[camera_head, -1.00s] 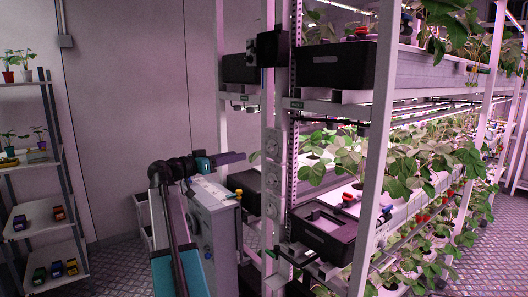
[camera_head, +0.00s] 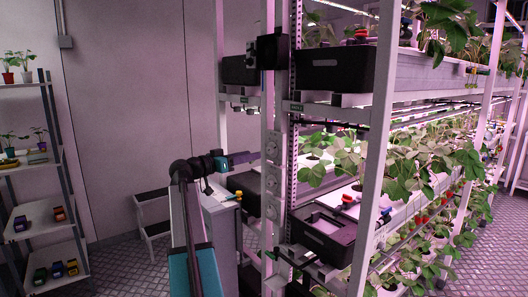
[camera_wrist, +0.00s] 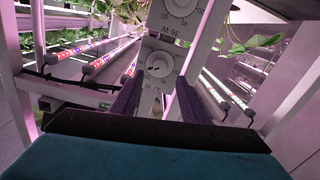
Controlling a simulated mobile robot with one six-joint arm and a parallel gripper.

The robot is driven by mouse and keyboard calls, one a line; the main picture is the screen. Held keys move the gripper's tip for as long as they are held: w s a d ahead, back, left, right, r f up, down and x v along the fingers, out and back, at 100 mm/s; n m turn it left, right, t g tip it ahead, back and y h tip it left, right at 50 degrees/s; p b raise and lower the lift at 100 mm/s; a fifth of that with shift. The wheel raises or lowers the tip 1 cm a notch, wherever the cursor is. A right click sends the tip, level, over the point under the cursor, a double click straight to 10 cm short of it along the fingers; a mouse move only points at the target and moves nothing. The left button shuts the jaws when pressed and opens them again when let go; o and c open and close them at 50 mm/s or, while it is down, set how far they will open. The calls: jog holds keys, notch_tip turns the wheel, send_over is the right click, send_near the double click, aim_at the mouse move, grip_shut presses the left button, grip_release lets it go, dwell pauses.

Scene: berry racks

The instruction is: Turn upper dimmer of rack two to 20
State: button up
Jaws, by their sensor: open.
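A pale rack post (camera_head: 272,230) carries several round dimmer dials in a column in the head view. The upper dial (camera_head: 272,149) is at its top, with a middle dial (camera_head: 272,180) and a lower dial (camera_head: 272,210) below. My gripper (camera_head: 256,156) points right, its tip just left of the upper dial; contact cannot be told. In the wrist view my gripper (camera_wrist: 158,98) is open, its dark fingers on both sides of the post. A white dial (camera_wrist: 160,64) lies just beyond the fingertips and another (camera_wrist: 181,5) farther off, with inverted lettering. Exact dial settings are unreadable.
A black box (camera_head: 335,70) sits on the rack above, and a black crate (camera_head: 322,236) lower right of the dials. A grey cabinet (camera_head: 222,225) stands below my arm, a step stool (camera_head: 150,212) left of it. Shelves (camera_head: 40,165) stand far left. Light bars (camera_wrist: 110,50) flank the post.

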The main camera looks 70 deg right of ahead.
aim_at(268, 151)
jog(key=p+x, duration=0.1)
jog(key=x, duration=0.6)
jog(key=shift+s+d+p, duration=0.15)
jog(key=shift+d+p, duration=0.1)
jog(key=shift+p, duration=0.05)
grip_shut()
jog(key=c, duration=1.1)
grip_release()
